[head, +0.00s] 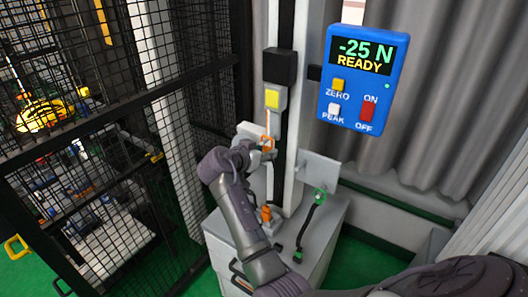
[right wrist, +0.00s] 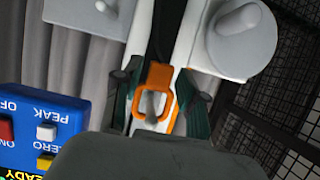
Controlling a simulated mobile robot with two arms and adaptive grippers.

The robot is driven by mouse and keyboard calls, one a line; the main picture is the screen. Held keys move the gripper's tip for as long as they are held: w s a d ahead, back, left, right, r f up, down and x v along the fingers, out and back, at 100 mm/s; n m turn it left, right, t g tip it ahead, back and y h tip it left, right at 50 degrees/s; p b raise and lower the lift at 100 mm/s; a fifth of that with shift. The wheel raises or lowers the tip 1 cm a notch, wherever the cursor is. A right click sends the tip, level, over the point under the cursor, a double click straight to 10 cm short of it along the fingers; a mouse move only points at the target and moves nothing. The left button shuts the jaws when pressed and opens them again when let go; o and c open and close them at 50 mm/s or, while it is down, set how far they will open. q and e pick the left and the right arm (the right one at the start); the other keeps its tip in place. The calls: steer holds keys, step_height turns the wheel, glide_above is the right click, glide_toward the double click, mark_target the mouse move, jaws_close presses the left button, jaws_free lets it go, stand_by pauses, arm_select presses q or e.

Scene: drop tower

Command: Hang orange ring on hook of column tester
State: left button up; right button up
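The orange ring (head: 267,145) is up beside the column (head: 299,100), below a grey block with a yellow face (head: 272,98). My right gripper (head: 260,147) is at the ring. In the right wrist view the ring (right wrist: 137,104) sits between the two dark green fingers (right wrist: 156,106), which appear closed on its sides. A grey peg-like part shows inside the ring's opening; I cannot tell whether it is the hook passing through. A light strap runs down from the ring to an orange piece (head: 266,214) on the tester's base. My left gripper is out of view.
A blue display box (head: 355,80) reads -25 N READY; it also shows in the right wrist view (right wrist: 60,105). A green ring on a black strap (head: 319,195) lies over the grey base (head: 330,225). Black mesh fencing (head: 90,70) stands left; grey curtains hang behind.

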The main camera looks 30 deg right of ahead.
steer(key=shift+o, duration=0.6)
steer(key=shift+r, duration=0.25)
step_height(320, 180, up, 10)
steer(key=shift+f, duration=0.25)
